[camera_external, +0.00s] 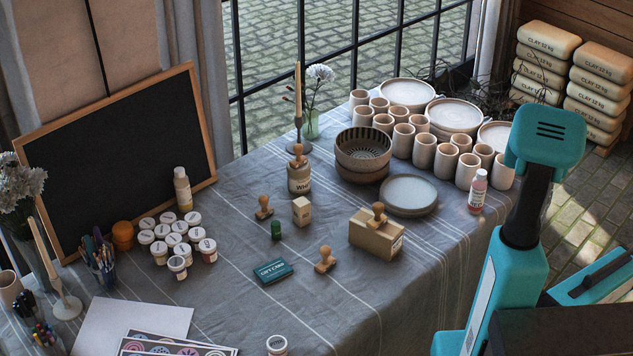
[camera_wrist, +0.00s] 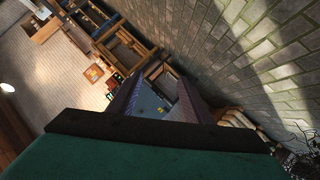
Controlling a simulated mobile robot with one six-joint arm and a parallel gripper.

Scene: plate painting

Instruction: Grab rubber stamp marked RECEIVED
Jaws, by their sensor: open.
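Several wooden-handled rubber stamps show in the external view. One stamp (camera_external: 264,208) stands on the cloth left of a small wooden block. Another stamp (camera_external: 325,260) stands nearer the front. A third stamp (camera_external: 378,214) sits on top of a cardboard box, and a fourth (camera_external: 298,156) sits on a labelled jar. I cannot read RECEIVED on any of them. My gripper (camera_wrist: 157,96) shows in the wrist view with its two dark fingers apart and no stamp between them. It points away from the table, and I cannot make it out in the external view.
The cardboard box (camera_external: 374,238), labelled jar (camera_external: 299,179), wooden block (camera_external: 302,211), green cylinder (camera_external: 276,230) and teal gift card box (camera_external: 273,272) stand around the stamps. Cups, bowls and plates (camera_external: 408,193) crowd the back right. Paint jars (camera_external: 177,265) fill the left. The front cloth (camera_external: 350,315) is mostly clear.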

